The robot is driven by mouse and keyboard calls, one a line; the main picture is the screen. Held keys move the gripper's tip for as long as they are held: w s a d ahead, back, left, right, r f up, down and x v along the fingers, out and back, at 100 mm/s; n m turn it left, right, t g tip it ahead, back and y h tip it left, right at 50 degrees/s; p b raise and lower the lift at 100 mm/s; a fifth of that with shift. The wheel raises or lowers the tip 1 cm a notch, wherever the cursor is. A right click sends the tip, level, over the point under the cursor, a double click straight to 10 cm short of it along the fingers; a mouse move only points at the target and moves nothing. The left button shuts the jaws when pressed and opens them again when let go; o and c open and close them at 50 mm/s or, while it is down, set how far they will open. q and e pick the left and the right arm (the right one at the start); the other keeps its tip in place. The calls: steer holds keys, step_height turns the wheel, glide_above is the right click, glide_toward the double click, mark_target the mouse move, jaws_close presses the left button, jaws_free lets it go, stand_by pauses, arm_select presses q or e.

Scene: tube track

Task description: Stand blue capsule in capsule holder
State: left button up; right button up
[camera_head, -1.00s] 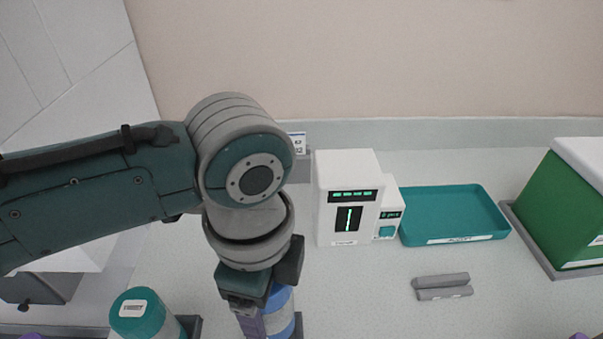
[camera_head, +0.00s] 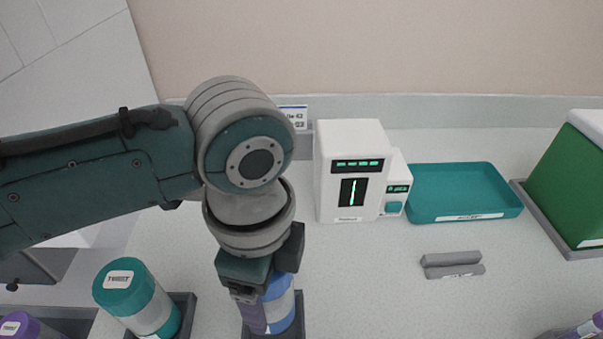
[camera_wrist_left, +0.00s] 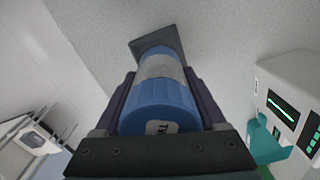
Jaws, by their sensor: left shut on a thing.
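The blue capsule (camera_head: 281,291) has a pale grey band and a labelled end cap. My left gripper (camera_head: 266,317) is shut on it, with purple fingers on either side. The capsule looks roughly upright, over a dark grey square base (camera_head: 298,322). In the left wrist view the blue capsule (camera_wrist_left: 160,100) lies between the fingers, and the square base (camera_wrist_left: 172,40) shows at its far end. I cannot tell whether the capsule touches this base. A low grey piece with two bars (camera_head: 452,266) lies on the counter; I cannot tell which is the capsule holder.
A teal-capped capsule (camera_head: 125,290) stands in a dark base at left; a purple one (camera_head: 25,328) is near the corner. A white machine (camera_head: 349,170), teal tray (camera_head: 462,190) and green box (camera_head: 577,180) stand behind.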

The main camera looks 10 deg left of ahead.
arm_select(q)
steer(key=shift+f, duration=0.3)
stand_by(0.4)
steer(key=shift+f+b, duration=0.3)
steer(key=shift+f, duration=0.15)
steer(key=shift+f, duration=0.15)
steer(key=shift+f+b, duration=0.75)
steer(key=shift+f, duration=0.1)
steer(key=o, duration=1.5)
